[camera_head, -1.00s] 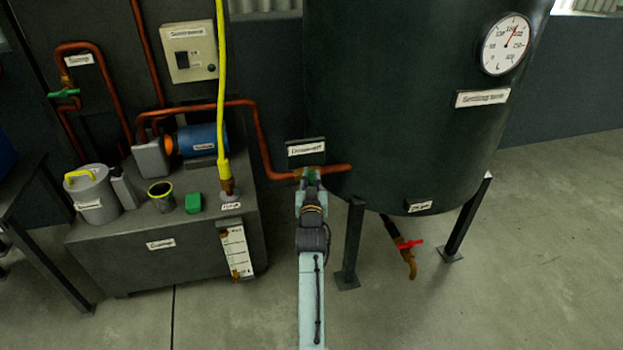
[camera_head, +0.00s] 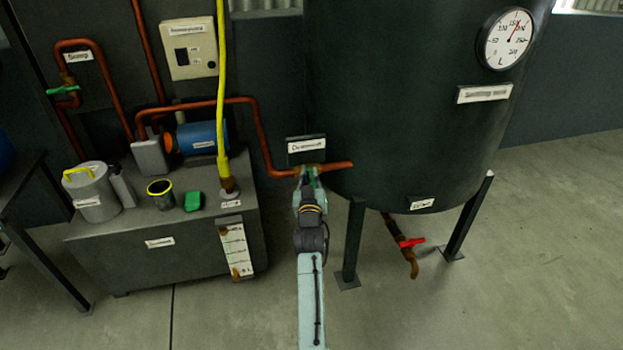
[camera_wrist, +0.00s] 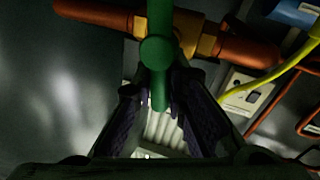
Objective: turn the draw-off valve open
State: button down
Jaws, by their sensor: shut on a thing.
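The draw-off valve sits on the copper pipe beside the tank, under a small sign (camera_head: 306,145). In the wrist view it has a brass body (camera_wrist: 207,40) and a green lever handle (camera_wrist: 158,55), which lies across the pipe. My gripper (camera_head: 310,178) is at the valve in the head view and hides most of it. In the wrist view the fingers of my gripper (camera_wrist: 160,90) are around the green handle, one on each side, shut on it.
The dark tank (camera_head: 410,100) with a dial gauge (camera_head: 507,38) stands right of the valve. A red-handled valve (camera_head: 411,243) hangs below the tank. A cabinet (camera_head: 150,258) and yellow hose (camera_head: 221,90) stand left. Floor at the right is clear.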

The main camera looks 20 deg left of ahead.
jog(key=n, duration=0.1)
jog(key=n+b, duration=0.1)
jog(key=n+y, duration=0.1)
jog(key=shift+s+a+f+n+t, duration=0.2)
jog(key=shift+f+n+t, duration=0.1)
jog(key=shift+f+n, duration=0.1)
jog(key=shift+s+a+f+n+g+y+p, duration=0.25)
jog(key=shift+n+y, duration=0.55)
jog(key=shift+n, duration=1.65)
jog(key=shift+s+a+f+n+y+p, duration=0.15)
jog(key=shift+f+n+y+p, duration=0.45)
jog(key=shift+n, duration=1.8)
jog(key=shift+s+a+f+n+g+y+p, duration=0.1)
jog(key=shift+a+f+n+g+y, duration=0.15)
jog(key=shift+n+y, duration=1.5)
jog(key=shift+n+h, duration=0.75)
jog(key=shift+n, duration=0.25)
jog(key=shift+w, duration=0.1)
jog(key=c, duration=1.6)
grip_release()
jog(key=v, duration=1.2)
jog(key=shift+a, duration=0.1)
